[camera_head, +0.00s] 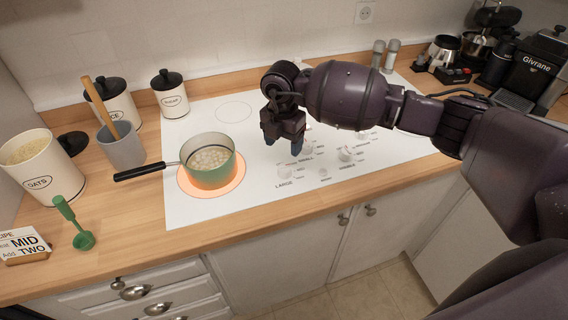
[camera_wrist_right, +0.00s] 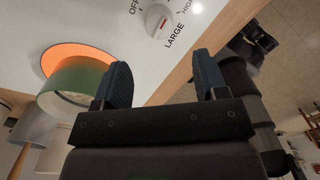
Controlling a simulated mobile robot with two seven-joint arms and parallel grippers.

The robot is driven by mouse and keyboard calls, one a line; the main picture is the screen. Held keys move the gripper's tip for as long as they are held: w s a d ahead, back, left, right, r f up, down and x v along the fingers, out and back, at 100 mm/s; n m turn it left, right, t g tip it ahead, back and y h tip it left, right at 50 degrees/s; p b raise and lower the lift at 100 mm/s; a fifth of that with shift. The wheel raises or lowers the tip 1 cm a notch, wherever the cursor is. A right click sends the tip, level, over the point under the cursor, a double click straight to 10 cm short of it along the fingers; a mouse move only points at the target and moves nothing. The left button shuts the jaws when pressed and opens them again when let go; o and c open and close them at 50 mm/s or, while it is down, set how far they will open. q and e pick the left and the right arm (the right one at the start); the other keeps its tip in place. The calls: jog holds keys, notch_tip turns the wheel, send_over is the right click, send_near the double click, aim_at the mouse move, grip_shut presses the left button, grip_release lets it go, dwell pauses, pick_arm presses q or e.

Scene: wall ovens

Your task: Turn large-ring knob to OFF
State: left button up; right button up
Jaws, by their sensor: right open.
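The large-ring knob (camera_head: 286,171) is a white round dial on the white cooktop (camera_head: 190,130), marked LARGE beside it. In the right wrist view the knob (camera_wrist_right: 158,20) shows at the top with a small red mark, between the words OFF and HIGH. My right gripper (camera_head: 284,142) is above the cooktop, just behind the knob in the head view. In its wrist view the right gripper (camera_wrist_right: 163,78) has its two dark fingers apart with nothing between them, clear of the knob. The left gripper is not in view.
A green pot (camera_head: 212,172) stands on a glowing orange ring (camera_head: 240,190), its black handle pointing left. Other knobs (camera_head: 346,154) lie to the right.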

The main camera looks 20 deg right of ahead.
aim_at(284, 165)
notch_tip(284, 165, down, 8)
jog(key=shift+s+f+p, duration=0.1)
jog(key=shift+f+p, duration=0.05)
jog(key=shift+p, duration=0.25)
jog(key=c, duration=0.9)
